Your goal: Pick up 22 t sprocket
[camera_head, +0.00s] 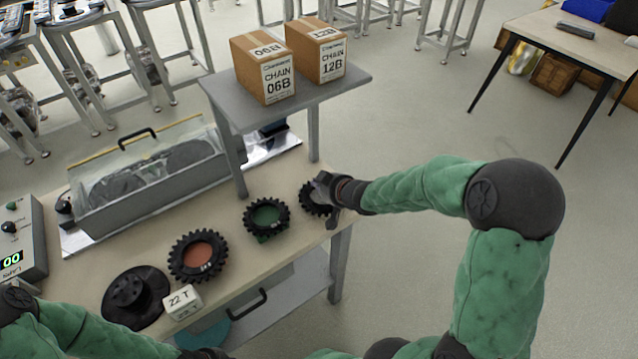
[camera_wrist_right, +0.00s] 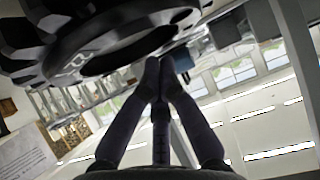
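Three dark toothed sprockets show in the head view. One with a red-brown centre (camera_head: 198,256) lies on the workbench (camera_head: 160,228) near the small white "22 T" block (camera_head: 182,300). One with a green centre (camera_head: 267,217) lies to its right. The third sprocket (camera_head: 308,199) is at my right gripper (camera_head: 322,194), which partly covers it. In the right wrist view, this sprocket (camera_wrist_right: 95,40) looms large at the top left, with no bench around it. The right fingers (camera_wrist_right: 160,66) converge at its rim and seem shut on it; the exact contact is hidden. No left gripper shows.
A raised grey shelf (camera_head: 310,95) bears two chain boxes, 06B (camera_head: 265,68) and 12B (camera_head: 316,52). A black hub (camera_head: 135,297) stands at the bench front. A clear-lidded case (camera_head: 150,180) lies behind.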

